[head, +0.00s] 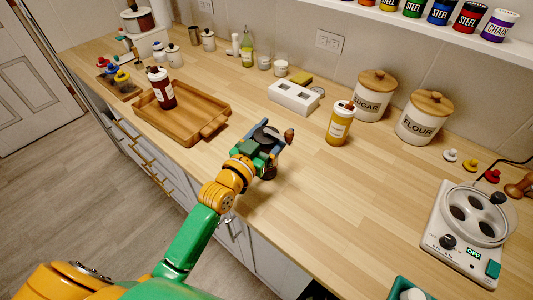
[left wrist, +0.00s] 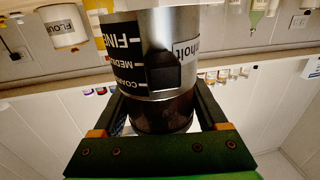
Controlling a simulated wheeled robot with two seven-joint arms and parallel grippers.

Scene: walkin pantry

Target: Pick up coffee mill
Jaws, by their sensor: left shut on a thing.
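The coffee mill (left wrist: 165,50) fills the middle of the left wrist view. It has a silver body with a black label of grind settings reading FINE, MEDIUM and COARSE, and a dark lower part. My left gripper (head: 266,145) is shut on it, with one black finger on each side. In the head view the mill is mostly hidden by the gripper; a brown knob sticks out on the right. I cannot tell whether its base touches the counter. My right gripper is not in view.
A wooden tray (head: 185,130) with a dark red bottle (head: 161,88) lies to the left. A yellow bottle (head: 339,122), sugar jar (head: 374,95) and flour jar (head: 423,118) stand behind to the right. A white appliance (head: 468,232) is far right. The counter (head: 350,200) between is clear.

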